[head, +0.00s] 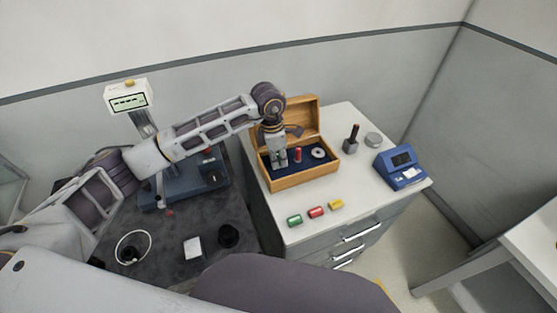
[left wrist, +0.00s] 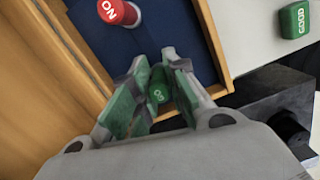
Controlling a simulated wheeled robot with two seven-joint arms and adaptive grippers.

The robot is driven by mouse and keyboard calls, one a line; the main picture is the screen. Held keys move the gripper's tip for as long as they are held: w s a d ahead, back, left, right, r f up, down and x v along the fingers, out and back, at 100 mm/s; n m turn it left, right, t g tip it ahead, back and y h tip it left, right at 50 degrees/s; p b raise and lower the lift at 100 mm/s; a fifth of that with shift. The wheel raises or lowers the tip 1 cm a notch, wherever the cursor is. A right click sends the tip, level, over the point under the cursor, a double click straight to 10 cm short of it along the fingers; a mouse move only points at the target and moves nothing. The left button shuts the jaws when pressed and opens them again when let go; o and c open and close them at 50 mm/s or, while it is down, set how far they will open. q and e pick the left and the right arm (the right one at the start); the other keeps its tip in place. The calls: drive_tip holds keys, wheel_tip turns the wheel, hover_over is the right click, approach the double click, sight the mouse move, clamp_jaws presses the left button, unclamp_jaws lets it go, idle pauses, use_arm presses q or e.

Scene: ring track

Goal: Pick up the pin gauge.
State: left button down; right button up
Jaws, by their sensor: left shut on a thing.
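A green cylinder marked GO (left wrist: 158,93), which looks like a pin gauge, is between the fingers of my left gripper in the left wrist view. My left gripper (head: 280,158) is shut on it, inside the open wooden box (head: 305,178). The fingers hide part of it. A red-topped cylinder (head: 298,155) stands beside it on the dark blue lining; its red top (left wrist: 112,11) also shows in the left wrist view. A silver ring (head: 318,153) lies to the right in the box. My right gripper is not in view.
Green (head: 294,220), red (head: 316,212) and yellow (head: 336,205) tags lie before the box on the white cabinet (head: 345,215). A blue device (head: 402,170), a dark block with a red-topped post (head: 352,140) and a grey disc (head: 373,139) stand at right.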

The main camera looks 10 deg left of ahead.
use_arm(q)
drive_tip(key=shift+r, duration=0.7)
wheel_tip(320, 180, up, 8)
drive_tip(key=shift+f+b, duration=0.25)
drive_tip(key=shift+b, duration=0.2)
drive_tip(key=shift+r, duration=0.45)
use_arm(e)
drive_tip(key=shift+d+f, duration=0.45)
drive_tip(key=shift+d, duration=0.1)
use_arm(q)
drive_tip(key=shift+a, duration=0.1)
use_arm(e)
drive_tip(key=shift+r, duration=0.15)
